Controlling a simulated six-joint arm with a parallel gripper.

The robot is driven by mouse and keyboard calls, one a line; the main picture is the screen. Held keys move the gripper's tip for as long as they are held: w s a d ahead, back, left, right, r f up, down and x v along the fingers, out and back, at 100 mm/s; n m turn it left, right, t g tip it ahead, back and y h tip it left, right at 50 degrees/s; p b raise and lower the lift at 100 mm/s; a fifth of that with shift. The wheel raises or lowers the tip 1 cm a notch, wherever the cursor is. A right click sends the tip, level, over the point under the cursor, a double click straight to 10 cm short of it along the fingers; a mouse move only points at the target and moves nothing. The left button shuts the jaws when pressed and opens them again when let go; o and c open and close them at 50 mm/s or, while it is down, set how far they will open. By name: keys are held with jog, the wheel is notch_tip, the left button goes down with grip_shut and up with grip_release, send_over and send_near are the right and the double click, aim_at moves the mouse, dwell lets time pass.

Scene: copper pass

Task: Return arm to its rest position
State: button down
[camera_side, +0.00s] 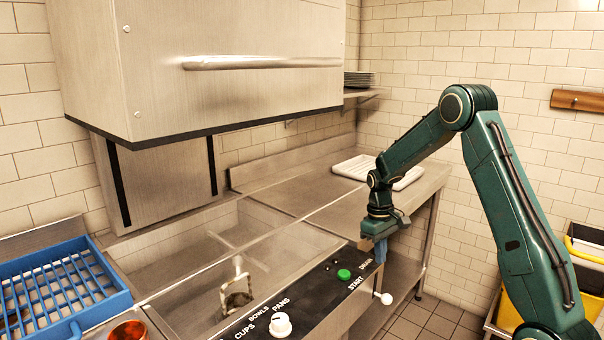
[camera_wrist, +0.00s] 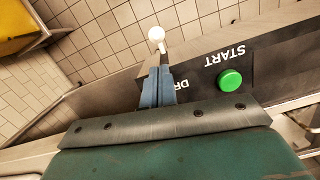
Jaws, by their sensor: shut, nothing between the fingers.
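My gripper (camera_side: 379,256) is in the side view above the right end of the black control panel (camera_side: 313,300). Its blue fingers point down and are together, with nothing between them. In the wrist view the closed fingertips (camera_wrist: 158,72) lie over the panel, close to a white-knobbed lever (camera_wrist: 156,35). Whether they touch the lever or panel is unclear. The green START button (camera_side: 344,274) sits left of my gripper and also shows in the wrist view (camera_wrist: 230,79). My arm bends up and over from the lower right.
A large steel hood (camera_side: 220,90) hangs over the sink-like basin at left. A blue rack (camera_side: 60,290) stands at far left. A yellow bin (camera_side: 588,275) stands at right.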

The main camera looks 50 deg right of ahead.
jog(key=s+a+r+t+h, duration=0.1)
jog(key=s+a+r+t, duration=0.35)
jog(key=a+r, duration=1)
jog(key=s+a+r+t, duration=0.1)
jog(key=s+a+r, duration=0.2)
jog(key=s, duration=0.5)
jog(key=s+a+r+n+t, duration=0.1)
jog(key=s+a+r, duration=0.2)
jog(key=s+a, duration=0.2)
jog(key=s, duration=0.2)
jog(key=shift+s+n+t+y, duration=0.3)
jog(key=shift+s+t, duration=0.05)
jog(key=shift+s, duration=0.05)
